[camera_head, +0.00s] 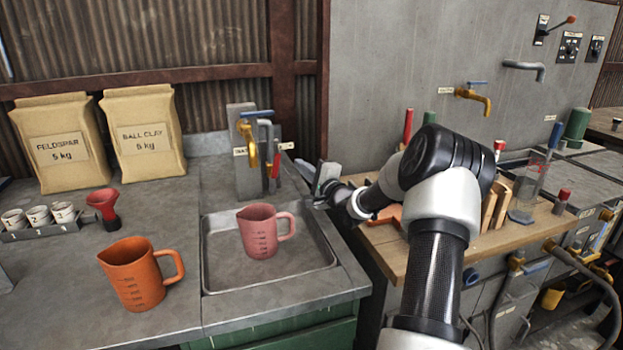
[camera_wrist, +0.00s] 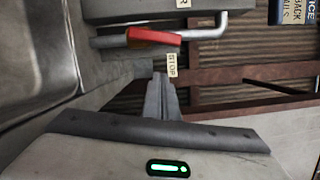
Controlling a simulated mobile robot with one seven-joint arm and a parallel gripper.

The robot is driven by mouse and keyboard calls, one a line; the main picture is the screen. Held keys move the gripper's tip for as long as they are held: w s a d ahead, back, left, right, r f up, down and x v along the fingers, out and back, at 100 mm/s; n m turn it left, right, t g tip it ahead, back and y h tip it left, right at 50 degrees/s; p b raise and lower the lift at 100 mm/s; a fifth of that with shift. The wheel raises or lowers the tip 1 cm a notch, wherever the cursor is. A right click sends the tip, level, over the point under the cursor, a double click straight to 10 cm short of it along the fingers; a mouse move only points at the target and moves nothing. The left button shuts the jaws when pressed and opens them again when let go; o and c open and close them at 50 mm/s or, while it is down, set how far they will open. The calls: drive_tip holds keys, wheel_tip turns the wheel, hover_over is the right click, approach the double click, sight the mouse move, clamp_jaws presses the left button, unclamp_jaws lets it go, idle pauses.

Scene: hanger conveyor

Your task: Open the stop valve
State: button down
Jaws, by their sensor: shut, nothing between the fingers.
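The stop valve has a red lever (camera_head: 275,164) on a grey pipe, on the right of the grey post behind the sink. The lever hangs down, roughly along the pipe. In the wrist view the red lever (camera_wrist: 154,37) lies nearly along the pipe, beside a small tag reading STOP (camera_wrist: 172,65). My gripper (camera_head: 316,200) is shut and empty, to the right of the valve and near the sink's back right corner. In the wrist view my gripper's fingertips (camera_wrist: 160,78) are together, just short of the lever and apart from it.
A pink jug (camera_head: 259,232) stands in the sink (camera_head: 225,283). A brass tap (camera_head: 247,150) with a blue handle is on the same post (camera_head: 240,185). An orange jug (camera_head: 137,276) stands on the counter at left. A wooden bench (camera_head: 400,262) is under my arm.

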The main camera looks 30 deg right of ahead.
sight(275, 165)
drive_tip(key=a, duration=0.2)
drive_tip(key=a+r, duration=0.1)
drive_tip(key=a, duration=0.1)
drive_tip(key=shift+w+b, duration=0.35)
drive_tip(key=shift+w, duration=0.05)
drive_tip(key=shift+d, duration=0.1)
drive_tip(key=shift+w+a+r+p, duration=0.15)
drive_tip(key=shift+a+r+p, duration=0.15)
drive_tip(key=shift+a+p, duration=0.55)
drive_tip(key=shift+d, duration=0.15)
